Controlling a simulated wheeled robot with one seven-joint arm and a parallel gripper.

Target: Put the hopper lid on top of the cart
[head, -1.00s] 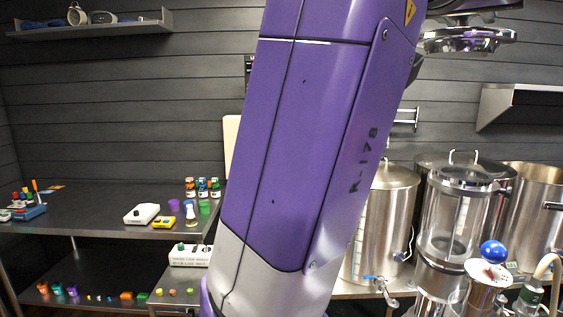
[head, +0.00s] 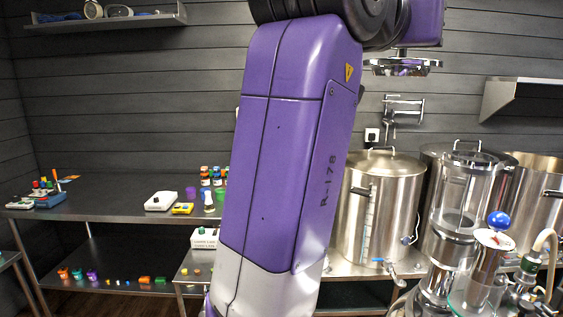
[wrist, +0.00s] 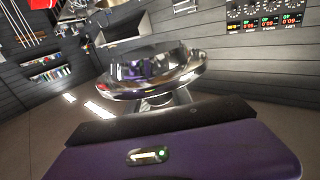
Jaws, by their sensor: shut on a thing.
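A shiny round metal disc, apparently the hopper lid (head: 402,68), hangs roughly level in the air at the upper right of the head view. It fills the middle of the wrist view (wrist: 150,85) as a mirror-like dish. My gripper (head: 402,54) is shut on it from above; the fingertips are small and mostly hidden. A clear cylinder on a steel body, perhaps the hopper (head: 463,200), stands at the right. My arm hides the middle of the head view.
A dark table (head: 110,208) with small boxes and bottles stands left, with small coloured items on its lower shelf (head: 85,270). A steel kettle (head: 380,205) and a blue-knobbed vessel (head: 490,265) stand right. A wall shelf (head: 110,20) is upper left.

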